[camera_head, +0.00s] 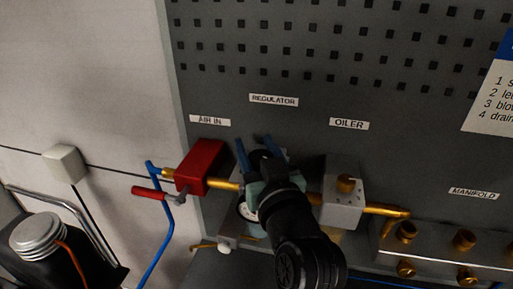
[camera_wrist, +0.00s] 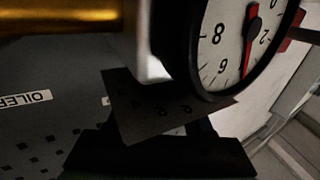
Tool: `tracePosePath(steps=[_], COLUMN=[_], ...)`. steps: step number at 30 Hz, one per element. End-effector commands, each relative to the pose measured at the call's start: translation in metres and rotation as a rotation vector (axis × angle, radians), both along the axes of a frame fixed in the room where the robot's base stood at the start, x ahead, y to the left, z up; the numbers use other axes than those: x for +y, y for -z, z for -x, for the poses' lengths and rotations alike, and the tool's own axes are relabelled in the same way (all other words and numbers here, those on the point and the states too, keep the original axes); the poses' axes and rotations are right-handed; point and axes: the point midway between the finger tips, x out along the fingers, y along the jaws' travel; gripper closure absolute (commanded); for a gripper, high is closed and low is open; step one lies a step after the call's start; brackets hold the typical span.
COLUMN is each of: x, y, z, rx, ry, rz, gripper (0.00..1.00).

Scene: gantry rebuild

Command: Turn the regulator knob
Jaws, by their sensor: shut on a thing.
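The regulator stands under the REGULATOR label (camera_head: 273,99), largely hidden behind my black wrist. My gripper (camera_head: 258,153) is at its top, with blue fingers on either side of a dark round part that appears to be the regulator knob (camera_head: 261,160). The gripper is shut on it. In the wrist view the gauge (camera_wrist: 228,42) is large, with black numerals and a red needle. A dark plate with faint figures (camera_wrist: 150,112) lies beside it. The finger contact is not clear there.
A red block (camera_head: 203,166) with a red-handled lever (camera_head: 150,193) and blue hose (camera_head: 160,245) is left of the regulator. The grey oiler block (camera_head: 342,200) is close on the right. A manifold with brass fittings (camera_head: 450,255) lies further right. Pegboard rises behind.

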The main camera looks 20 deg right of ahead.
Motion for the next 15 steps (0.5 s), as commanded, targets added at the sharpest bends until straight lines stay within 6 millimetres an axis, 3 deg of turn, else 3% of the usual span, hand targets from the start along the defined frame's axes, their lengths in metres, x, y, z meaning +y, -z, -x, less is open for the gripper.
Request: tracePosePath(steps=[15], x=[0.0076], y=[0.0031], z=[0.0007], rx=[-0.004], ry=[-0.312], rz=[0.001], gripper=[1.00])
